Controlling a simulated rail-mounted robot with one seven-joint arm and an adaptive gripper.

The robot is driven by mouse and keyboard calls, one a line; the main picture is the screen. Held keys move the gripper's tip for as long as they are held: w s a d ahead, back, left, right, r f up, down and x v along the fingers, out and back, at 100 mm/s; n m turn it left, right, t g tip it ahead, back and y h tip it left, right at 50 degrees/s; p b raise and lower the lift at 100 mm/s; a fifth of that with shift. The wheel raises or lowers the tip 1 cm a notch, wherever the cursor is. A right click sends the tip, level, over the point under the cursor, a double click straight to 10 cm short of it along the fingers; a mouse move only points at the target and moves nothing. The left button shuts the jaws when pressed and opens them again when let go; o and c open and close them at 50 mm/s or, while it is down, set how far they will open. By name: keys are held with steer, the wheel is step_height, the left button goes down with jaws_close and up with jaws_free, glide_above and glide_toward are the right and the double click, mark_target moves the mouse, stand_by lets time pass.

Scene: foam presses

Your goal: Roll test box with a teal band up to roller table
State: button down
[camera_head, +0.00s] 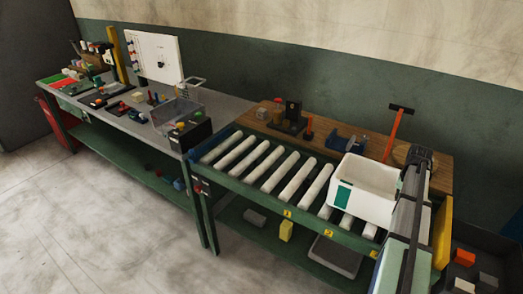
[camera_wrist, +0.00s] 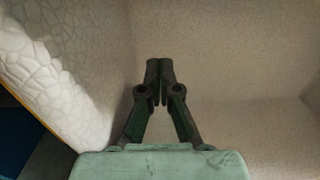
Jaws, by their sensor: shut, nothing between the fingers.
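The white open-topped test box (camera_head: 365,180) with a teal band (camera_head: 343,196) stands at the right end of the rollers on the roller table (camera_head: 290,203). In the wrist view pale walls, which look like the box (camera_wrist: 225,50), fill most of the picture, with a cracked white surface at the left. My gripper (camera_wrist: 160,65) is shut and empty in front of these pale surfaces. I cannot tell whether the fingertips touch them. In the head view my arm covers the box's right side, and the fingertips cannot be made out.
Bare rollers (camera_head: 248,160) lie left of the box. A wooden shelf behind carries a blue vise (camera_head: 346,143) and small tools. An orange-handled tool (camera_head: 396,130) stands behind the box. A workbench (camera_head: 120,120) with clutter adjoins at left. A dark bin (camera_head: 485,275) with blocks is at lower right.

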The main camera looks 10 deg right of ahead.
steer(key=shift+s+d, duration=0.45)
steer(key=shift+d, duration=0.05)
steer(key=shift+s+d+p, duration=0.2)
steer(key=shift+s+d, duration=1.65)
steer(key=shift+d, duration=0.3)
steer(key=shift+s+d+p, duration=0.2)
steer(key=shift+s+d, duration=1.6)
steer(key=shift+d, duration=0.3)
steer(key=shift+w+a, duration=0.8)
steer(key=shift+a, duration=0.15)
steer(key=shift+r, duration=0.1)
step_height(320, 180, up, 16)
steer(key=p, duration=0.6)
steer(key=shift+a, duration=0.1)
